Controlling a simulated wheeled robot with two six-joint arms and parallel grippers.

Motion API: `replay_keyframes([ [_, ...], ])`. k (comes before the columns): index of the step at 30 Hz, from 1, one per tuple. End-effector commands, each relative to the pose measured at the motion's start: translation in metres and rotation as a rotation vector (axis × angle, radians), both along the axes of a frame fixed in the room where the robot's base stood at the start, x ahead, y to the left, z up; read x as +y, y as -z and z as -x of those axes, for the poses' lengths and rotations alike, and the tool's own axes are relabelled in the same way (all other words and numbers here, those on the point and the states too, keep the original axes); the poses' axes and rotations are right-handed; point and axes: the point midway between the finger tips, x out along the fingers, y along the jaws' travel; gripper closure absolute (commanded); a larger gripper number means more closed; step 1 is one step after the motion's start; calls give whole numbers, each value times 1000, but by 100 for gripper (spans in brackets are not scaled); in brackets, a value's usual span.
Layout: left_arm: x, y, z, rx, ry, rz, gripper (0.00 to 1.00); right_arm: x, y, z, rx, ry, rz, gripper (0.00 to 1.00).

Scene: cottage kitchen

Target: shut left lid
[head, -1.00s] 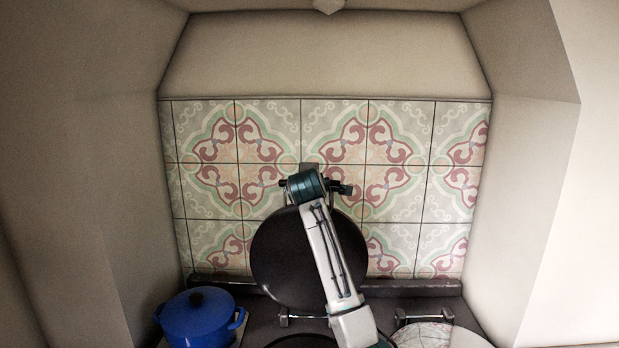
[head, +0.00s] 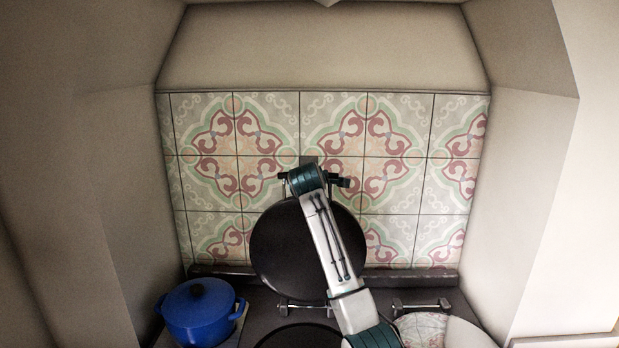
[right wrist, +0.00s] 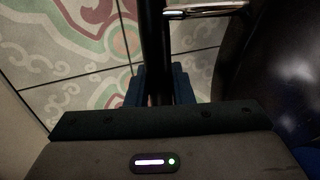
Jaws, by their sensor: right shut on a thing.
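The left lid (head: 285,250) is a round black disc standing raised against the tiled wall in the head view. Its dark bar handle (head: 340,182) shows at the lid's top edge, and in the right wrist view the bar (right wrist: 154,40) runs down between my fingers. My right gripper (right wrist: 157,88) is shut on this handle. In the head view my right arm crosses in front of the lid, and my right gripper (head: 308,165) is mostly hidden behind its wrist. The dark round hotplate (head: 295,338) below the lid is partly visible. My left gripper is out of view.
A blue lidded pot (head: 200,315) stands left of the hotplate. A shiny round lid (head: 430,330) lies flat at right, with a hinge bar (head: 423,306) behind it. Alcove walls close in both sides; the tiled wall (head: 410,190) is close behind.

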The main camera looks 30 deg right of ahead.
Motion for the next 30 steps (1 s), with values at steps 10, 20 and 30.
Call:
replay_keyframes([
  [10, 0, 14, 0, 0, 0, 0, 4, 20, 3, 31, -70, -2, 43, 100],
  [20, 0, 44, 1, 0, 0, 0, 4, 65, 11, 104, -242, -1, 145, 100],
  [30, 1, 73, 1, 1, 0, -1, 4, 110, 32, 179, -423, -1, 257, 100],
])
